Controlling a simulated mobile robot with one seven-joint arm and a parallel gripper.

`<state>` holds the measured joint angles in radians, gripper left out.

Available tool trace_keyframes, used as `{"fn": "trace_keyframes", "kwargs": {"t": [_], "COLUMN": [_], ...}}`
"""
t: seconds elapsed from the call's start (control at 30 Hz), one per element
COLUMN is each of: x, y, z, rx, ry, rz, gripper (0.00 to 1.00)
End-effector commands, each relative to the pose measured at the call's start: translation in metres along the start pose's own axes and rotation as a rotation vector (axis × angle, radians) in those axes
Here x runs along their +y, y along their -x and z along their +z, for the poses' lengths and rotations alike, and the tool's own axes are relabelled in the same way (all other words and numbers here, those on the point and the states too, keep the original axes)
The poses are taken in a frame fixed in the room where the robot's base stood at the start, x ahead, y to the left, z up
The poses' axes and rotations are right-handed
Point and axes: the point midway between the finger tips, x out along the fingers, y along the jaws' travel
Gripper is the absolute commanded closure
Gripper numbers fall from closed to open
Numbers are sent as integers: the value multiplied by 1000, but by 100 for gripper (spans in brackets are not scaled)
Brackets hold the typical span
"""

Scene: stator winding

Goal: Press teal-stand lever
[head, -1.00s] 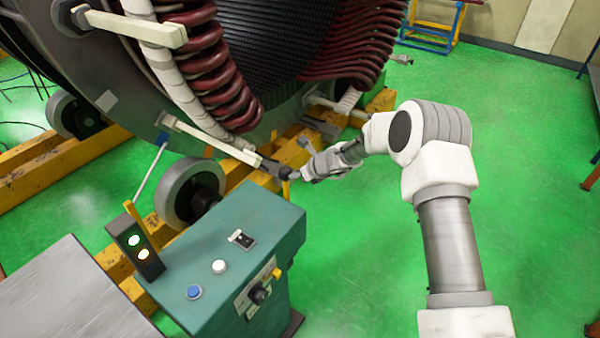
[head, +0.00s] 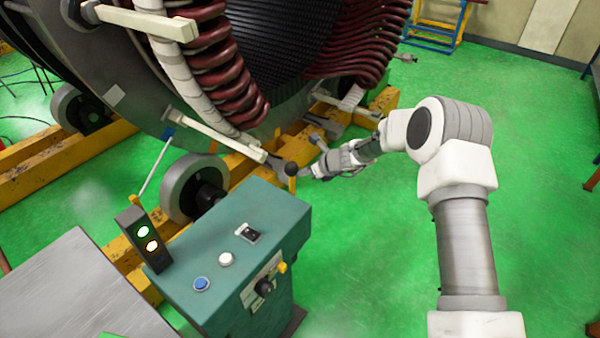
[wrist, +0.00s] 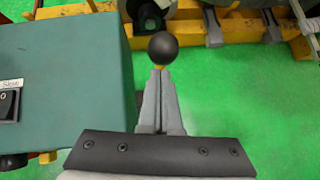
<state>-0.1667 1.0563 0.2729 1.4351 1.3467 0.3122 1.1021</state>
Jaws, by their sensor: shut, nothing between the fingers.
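The teal stand (head: 205,240) is in the lower middle of the head view, with its side at the left of the wrist view (wrist: 60,75). Its lever (head: 291,169) has a black ball knob on a yellow stem, beyond the stand's far right corner. In the wrist view the ball (wrist: 163,48) is just beyond my fingertips, with a bit of yellow below it. My gripper (head: 306,171) is shut and empty, with its tips close to the ball's right side in the head view. I cannot tell whether they touch the lever.
The stand's top carries a blue button (head: 202,284), a white button (head: 226,259) and a black switch (head: 249,236). A signal light box (head: 147,240) stands at its left. The large stator (head: 130,80) and yellow rails (head: 75,155) lie behind. Green floor is clear at right.

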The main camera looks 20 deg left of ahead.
Motion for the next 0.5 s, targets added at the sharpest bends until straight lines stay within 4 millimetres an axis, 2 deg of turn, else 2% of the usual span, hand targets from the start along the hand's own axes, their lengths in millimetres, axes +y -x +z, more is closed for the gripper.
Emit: {"fn": "trace_keyframes", "kwargs": {"t": [0.13,0.5], "x": [-9,-7], "y": [10,79], "z": [-7,7], "rx": [5,7], "ry": [-1,0], "rz": [-4,-6], "gripper": [100,100]}}
